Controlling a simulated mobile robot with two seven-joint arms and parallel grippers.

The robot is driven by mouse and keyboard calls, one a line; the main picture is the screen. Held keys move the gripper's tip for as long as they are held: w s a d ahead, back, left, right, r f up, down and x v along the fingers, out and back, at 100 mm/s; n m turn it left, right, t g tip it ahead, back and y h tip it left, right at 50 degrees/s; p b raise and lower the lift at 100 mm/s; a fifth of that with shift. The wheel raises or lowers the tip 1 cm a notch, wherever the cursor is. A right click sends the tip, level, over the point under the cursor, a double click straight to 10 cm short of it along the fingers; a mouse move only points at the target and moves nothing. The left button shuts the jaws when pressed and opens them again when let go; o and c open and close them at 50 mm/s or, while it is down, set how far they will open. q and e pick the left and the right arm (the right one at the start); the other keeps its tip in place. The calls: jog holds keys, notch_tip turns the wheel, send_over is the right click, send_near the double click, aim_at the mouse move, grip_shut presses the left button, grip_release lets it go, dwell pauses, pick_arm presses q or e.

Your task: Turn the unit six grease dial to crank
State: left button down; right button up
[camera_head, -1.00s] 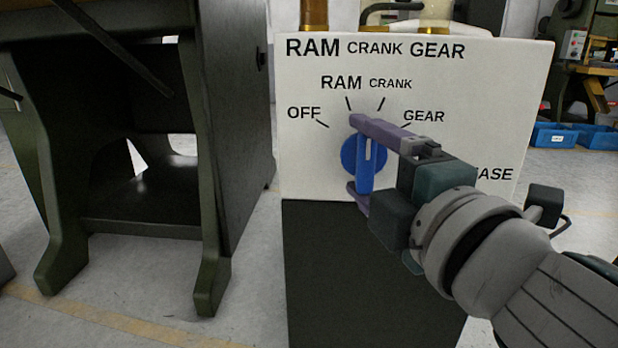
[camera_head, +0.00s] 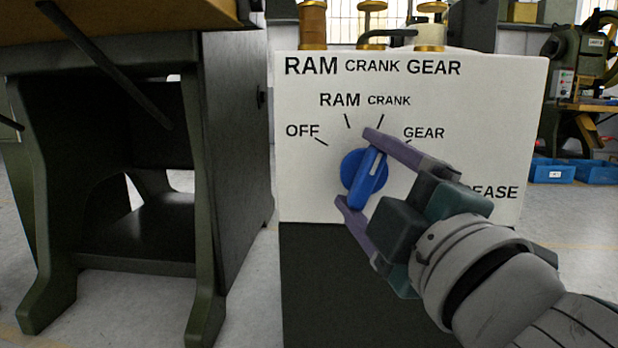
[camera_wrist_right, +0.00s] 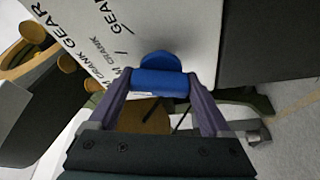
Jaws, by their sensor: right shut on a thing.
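The blue dial (camera_head: 362,176) is on the white front panel (camera_head: 305,180) of a box, below the marks OFF, RAM, CRANK and GEAR. Its raised handle (camera_head: 374,168) has a white line and leans to the right of upright, roughly towards the CRANK mark (camera_head: 381,121). My right gripper (camera_head: 356,168) is shut on the handle, with one finger at its upper end and one at its lower end. In the right wrist view the blue handle (camera_wrist_right: 160,82) sits between both fingers. My left gripper is not in view.
A dark green machine stand (camera_head: 215,170) with a wooden top is left of the box. Brass-capped posts (camera_head: 372,20) stand on the box. Blue bins (camera_head: 552,170) and another machine (camera_head: 580,70) are at the back right. The lower-right word on the panel is partly hidden by my gripper.

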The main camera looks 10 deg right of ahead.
jog(key=o, duration=1.2)
jog(key=shift+c, duration=0.2)
jog(key=shift+s, duration=0.1)
jog(key=shift+s, duration=0.3)
jog(key=s+d+f+p, duration=0.1)
jog(key=s, duration=0.8)
jog(key=shift+f, duration=0.15)
